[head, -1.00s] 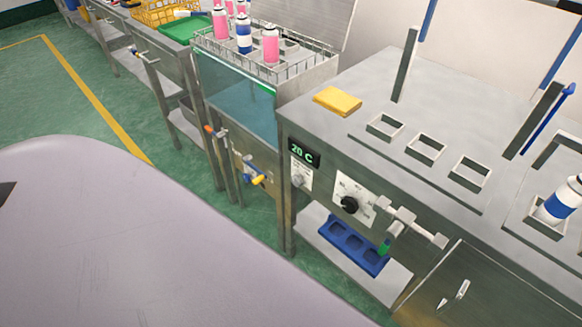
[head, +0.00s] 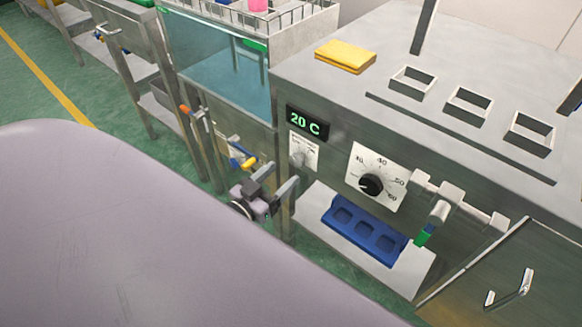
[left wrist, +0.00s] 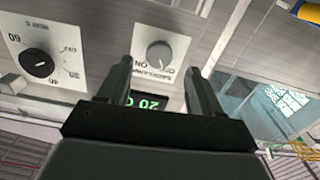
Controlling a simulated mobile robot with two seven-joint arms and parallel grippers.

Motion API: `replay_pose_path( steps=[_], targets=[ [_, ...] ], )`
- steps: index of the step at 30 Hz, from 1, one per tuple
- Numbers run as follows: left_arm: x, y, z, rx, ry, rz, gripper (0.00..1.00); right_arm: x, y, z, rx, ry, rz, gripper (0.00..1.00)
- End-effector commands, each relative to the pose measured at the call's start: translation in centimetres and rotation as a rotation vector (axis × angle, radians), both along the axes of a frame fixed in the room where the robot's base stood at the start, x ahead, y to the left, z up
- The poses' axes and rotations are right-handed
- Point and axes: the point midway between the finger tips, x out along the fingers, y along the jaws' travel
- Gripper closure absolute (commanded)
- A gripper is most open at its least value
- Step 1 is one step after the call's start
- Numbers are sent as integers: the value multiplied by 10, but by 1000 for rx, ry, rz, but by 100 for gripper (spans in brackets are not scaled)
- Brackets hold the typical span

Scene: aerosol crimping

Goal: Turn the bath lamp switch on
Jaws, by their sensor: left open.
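The bath lamp switch appears to be the small grey knob (head: 297,158) on a white plate under the green "20 C" display (head: 307,124). In the left wrist view, the knob (left wrist: 160,55) shows upside down on its plate with an "ON" mark. My left gripper (head: 283,175) is open and empty, in front of the bench front just below and left of the knob. In the left wrist view, its two fingers (left wrist: 157,68) stand apart, with the knob seen between and beyond their tips. I see no contact. My right gripper is not in view.
A black dial (head: 371,185) with numbers sits right of the knob. A valve with a green tip (head: 424,236) sticks out further right. A blue tray (head: 362,230) lies on the lower shelf.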

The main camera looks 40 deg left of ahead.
Motion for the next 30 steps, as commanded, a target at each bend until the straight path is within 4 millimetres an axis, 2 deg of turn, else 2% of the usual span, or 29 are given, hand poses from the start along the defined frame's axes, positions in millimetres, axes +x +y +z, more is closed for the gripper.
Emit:
replay_pose_path(
  steps=[3,9,21,22,27,30],
  targets=[
    [18,-2,0,0,-2,0,35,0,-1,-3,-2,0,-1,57],
    [39,-4,-1,0,1,-1,35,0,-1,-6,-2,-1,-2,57],
    [46,-4,-1,0,3,0,35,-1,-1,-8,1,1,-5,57],
    [46,-4,-1,0,3,0,38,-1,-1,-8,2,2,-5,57],
    [46,-4,-1,0,3,0,91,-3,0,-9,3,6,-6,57],
    [46,-4,-1,0,3,0,91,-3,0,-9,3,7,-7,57]
  ],
)
